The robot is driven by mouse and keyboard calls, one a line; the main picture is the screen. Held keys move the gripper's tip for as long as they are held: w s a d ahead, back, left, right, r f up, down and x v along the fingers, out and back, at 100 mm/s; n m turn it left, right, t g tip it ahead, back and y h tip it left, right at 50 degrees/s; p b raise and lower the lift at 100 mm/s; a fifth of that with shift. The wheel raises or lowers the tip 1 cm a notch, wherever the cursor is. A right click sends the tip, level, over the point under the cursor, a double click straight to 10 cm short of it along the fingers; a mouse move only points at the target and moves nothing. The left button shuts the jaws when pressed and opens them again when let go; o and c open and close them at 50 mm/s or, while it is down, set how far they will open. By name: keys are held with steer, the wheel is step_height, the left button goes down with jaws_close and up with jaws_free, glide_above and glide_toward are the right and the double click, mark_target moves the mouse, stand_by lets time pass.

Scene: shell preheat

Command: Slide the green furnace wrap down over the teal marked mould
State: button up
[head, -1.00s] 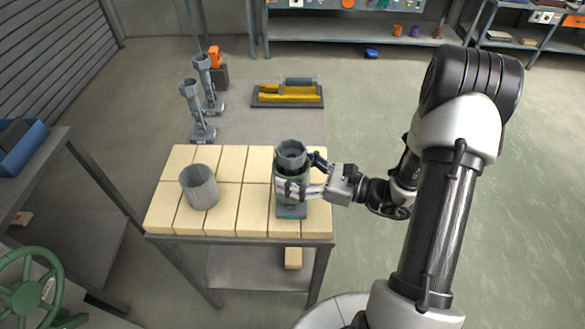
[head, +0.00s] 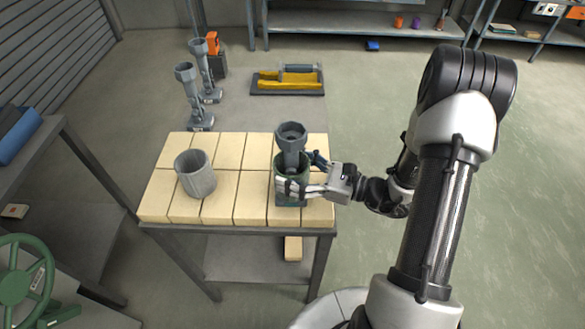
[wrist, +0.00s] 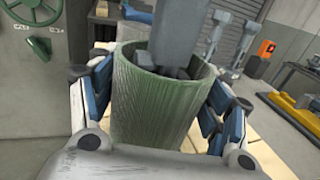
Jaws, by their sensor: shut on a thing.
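The green furnace wrap (head: 292,168) is an open-topped sleeve standing upright around the marked mould (head: 291,136) at the right of the brick-topped table. The mould's grey cup and stem rise out of the wrap's top; its lower part and teal marking are hidden. My gripper (head: 291,188) is shut on the wrap from the right, low on its side. In the wrist view the wrap (wrist: 155,115) sits between both fingers, with the grey stem (wrist: 178,35) inside it. Whether the wrap's lower edge touches the bricks is hard to tell.
A grey ribbed cylinder (head: 195,174) stands left on the bricks (head: 238,188). A green handwheel (head: 22,281) is at lower left.

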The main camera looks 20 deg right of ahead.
stand_by(0.4)
steer(key=o, duration=1.1)
steer(key=shift+o, duration=0.2)
steer(key=v, duration=1.2)
steer(key=shift+d, duration=0.1)
